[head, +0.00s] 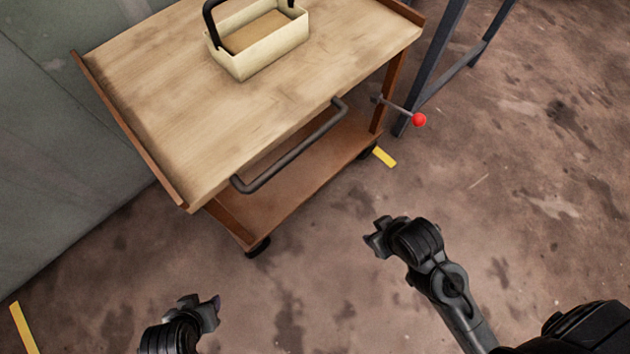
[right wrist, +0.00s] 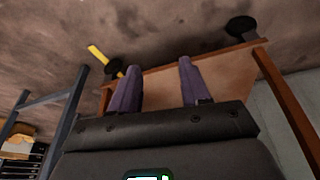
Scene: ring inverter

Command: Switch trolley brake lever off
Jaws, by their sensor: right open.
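The trolley (head: 230,90) has a wooden top, a brown frame and a dark push handle (head: 290,150). The brake lever (head: 418,119) is a thin dark rod with a red ball knob, sticking out to the right from the trolley's right front leg. My right gripper (head: 375,237) is open and empty, below and left of the red knob and apart from it. In the right wrist view its two fingers (right wrist: 158,85) are spread, with the trolley's lower shelf (right wrist: 205,75) behind them. The lever is not seen there. My left gripper (head: 212,308) is at the bottom; its jaw opening is unclear.
A cream box with a dark handle (head: 262,50) stands on the trolley top. A dark metal frame (head: 435,65) stands close behind the lever. Yellow floor marks (head: 384,157) lie near the wheels. The floor around my arms is clear.

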